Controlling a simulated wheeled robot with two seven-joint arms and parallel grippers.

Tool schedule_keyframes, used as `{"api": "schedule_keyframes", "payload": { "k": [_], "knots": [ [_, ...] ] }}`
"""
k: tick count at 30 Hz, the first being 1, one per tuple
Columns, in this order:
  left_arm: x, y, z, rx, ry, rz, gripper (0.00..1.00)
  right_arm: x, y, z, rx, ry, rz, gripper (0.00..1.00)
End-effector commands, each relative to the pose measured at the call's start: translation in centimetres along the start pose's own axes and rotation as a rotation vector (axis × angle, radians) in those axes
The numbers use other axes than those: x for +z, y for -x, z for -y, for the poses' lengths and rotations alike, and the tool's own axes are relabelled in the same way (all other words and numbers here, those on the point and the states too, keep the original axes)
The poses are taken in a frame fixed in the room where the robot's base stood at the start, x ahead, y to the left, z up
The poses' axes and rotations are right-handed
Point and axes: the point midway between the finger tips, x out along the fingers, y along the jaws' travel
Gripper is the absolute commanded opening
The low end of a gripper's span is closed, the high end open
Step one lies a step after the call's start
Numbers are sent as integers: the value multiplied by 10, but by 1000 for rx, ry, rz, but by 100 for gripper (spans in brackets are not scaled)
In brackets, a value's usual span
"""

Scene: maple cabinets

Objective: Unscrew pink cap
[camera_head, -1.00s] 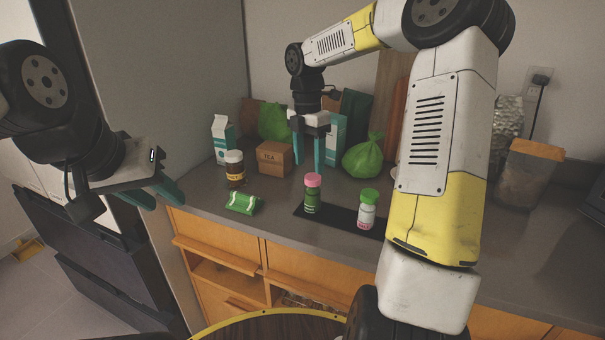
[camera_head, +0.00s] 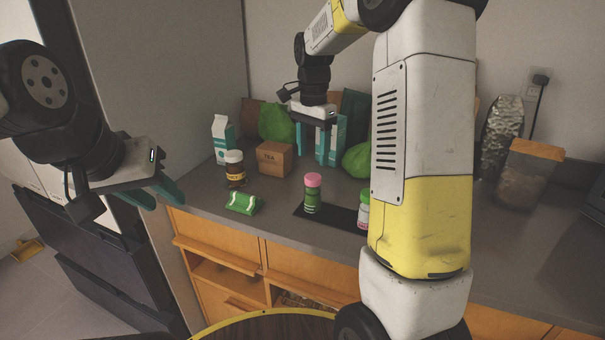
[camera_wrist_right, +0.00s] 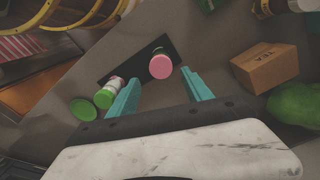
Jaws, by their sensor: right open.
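The pink cap (camera_head: 313,180) sits on top of a small green bottle (camera_head: 312,202) that stands upright on a black mat (camera_head: 342,219) on the counter. In the right wrist view the pink cap (camera_wrist_right: 160,66) shows from above, just beyond and between my fingertips. My right gripper (camera_head: 324,162) is open, points down and hangs above the counter behind the bottle, touching nothing that I can see. Its two teal fingers also show in the right wrist view (camera_wrist_right: 160,84). My left gripper (camera_head: 163,192) is at the left, away from the bottle, with its teal fingers apart and empty.
A green-capped white bottle (camera_wrist_right: 105,96) stands on the mat, partly hidden by my right arm in the head view. A tea box (camera_head: 274,158), brown jar (camera_head: 235,170), green packet (camera_head: 243,203), carton (camera_head: 222,139) and green bag (camera_head: 357,160) stand around. The counter's front edge is close.

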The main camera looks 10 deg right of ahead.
Motion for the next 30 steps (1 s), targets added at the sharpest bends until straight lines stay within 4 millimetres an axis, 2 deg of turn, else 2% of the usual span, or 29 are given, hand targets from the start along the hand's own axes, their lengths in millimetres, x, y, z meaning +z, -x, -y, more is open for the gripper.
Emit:
{"api": "schedule_keyframes", "payload": {
  "k": [3,6,14,30],
  "knots": [
    [0,0,0,0,0,0,36,-1,3,0,-11,-149,-2,58],
    [0,0,0,0,0,0,36,-2,3,0,-14,-207,-2,58],
    [0,0,0,0,0,0,36,-2,-9,0,-13,-214,-1,58],
    [0,0,0,0,0,0,36,-2,-52,0,-14,-212,-2,58]
  ]
}}
